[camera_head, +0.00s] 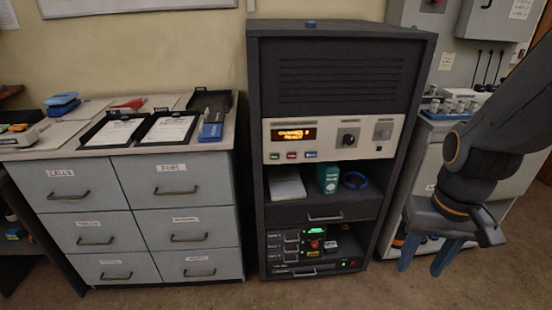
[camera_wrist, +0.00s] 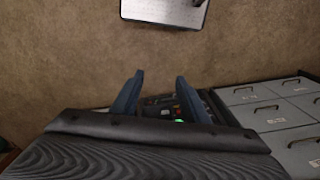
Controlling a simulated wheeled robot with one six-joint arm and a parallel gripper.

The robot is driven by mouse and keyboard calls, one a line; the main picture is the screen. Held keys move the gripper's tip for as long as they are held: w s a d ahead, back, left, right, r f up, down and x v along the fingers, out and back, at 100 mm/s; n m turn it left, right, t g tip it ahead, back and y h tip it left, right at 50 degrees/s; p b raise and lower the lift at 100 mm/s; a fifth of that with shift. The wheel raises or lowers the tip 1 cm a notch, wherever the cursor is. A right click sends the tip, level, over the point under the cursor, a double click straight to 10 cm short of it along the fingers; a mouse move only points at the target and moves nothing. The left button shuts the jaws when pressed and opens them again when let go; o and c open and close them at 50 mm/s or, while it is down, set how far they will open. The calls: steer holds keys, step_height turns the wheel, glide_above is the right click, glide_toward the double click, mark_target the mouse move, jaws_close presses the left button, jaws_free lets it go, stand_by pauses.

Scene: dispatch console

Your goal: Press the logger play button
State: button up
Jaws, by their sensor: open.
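A cream panel (camera_head: 375,134) with an amber display (camera_head: 293,134) sits in the dark rack cabinet (camera_head: 420,75). Below the display is a row of small buttons: a green button (camera_head: 274,157), a red button (camera_head: 292,155) and a blue button (camera_head: 311,154). Their lettering is too small to read, so I cannot tell which is play. My gripper (camera_head: 427,262) is at the right, open, empty and pointing down, with its blue fingers apart. It touches none of the buttons. In the wrist view my gripper (camera_wrist: 158,90) shows open, with part of the rack's lower front behind it.
A shelf below the panel holds a grey box, a teal container (camera_head: 327,179) and a blue ring (camera_head: 355,180). Lower units show a green light (camera_head: 303,234). Grey drawers (camera_head: 175,205) with trays on top stand left. Floor (camera_head: 340,292) before the rack is clear.

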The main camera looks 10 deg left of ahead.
jaws_close()
stand_by(1.7)
